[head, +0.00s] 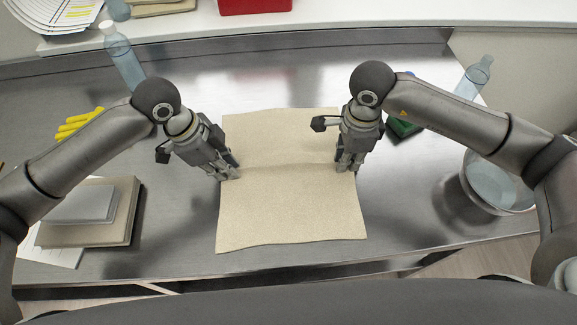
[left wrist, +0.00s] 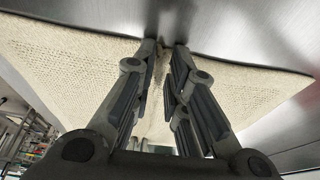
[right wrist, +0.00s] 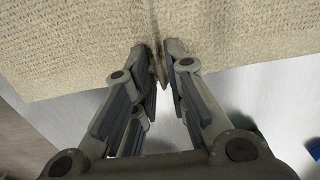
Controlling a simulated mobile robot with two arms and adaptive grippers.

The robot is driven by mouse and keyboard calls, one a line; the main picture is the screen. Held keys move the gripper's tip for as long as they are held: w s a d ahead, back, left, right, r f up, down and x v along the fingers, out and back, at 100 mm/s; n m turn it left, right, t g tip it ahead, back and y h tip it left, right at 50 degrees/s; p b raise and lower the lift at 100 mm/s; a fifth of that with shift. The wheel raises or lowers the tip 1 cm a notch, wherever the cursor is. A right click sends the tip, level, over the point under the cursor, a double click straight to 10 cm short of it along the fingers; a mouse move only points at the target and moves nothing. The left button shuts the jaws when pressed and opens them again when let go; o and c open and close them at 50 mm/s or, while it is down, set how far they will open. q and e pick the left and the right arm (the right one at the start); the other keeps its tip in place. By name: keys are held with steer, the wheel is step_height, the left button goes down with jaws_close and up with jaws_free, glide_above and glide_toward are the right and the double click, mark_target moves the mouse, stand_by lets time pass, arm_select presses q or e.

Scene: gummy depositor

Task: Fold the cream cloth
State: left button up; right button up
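The cream cloth (head: 290,212) lies spread out on the metal table, with a slight ridge running across its middle between my two grippers. My left gripper (head: 231,174) is at the cloth's left edge. In the left wrist view its fingertips (left wrist: 165,46) are close together with a pinched bit of cloth (left wrist: 80,75) between them. My right gripper (head: 347,167) is at the cloth's right edge. In the right wrist view its fingertips (right wrist: 160,48) close on a small fold of the cloth (right wrist: 70,40). The fingers hide the pinched edges in the head view.
Books (head: 110,225) and yellow items (head: 78,122) lie left on the table (head: 180,245). A clear bottle (head: 124,62) stands behind them. A bowl (head: 490,185), another bottle (head: 474,78) and a green object (head: 402,127) are at right. A red bin (head: 254,5) sits at the back.

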arm_select(q)
steer(key=shift+f, duration=0.15)
jaws_close()
arm_select(e)
steer(key=shift+s+f, duration=0.1)
steer(key=shift+f, duration=0.05)
jaws_close()
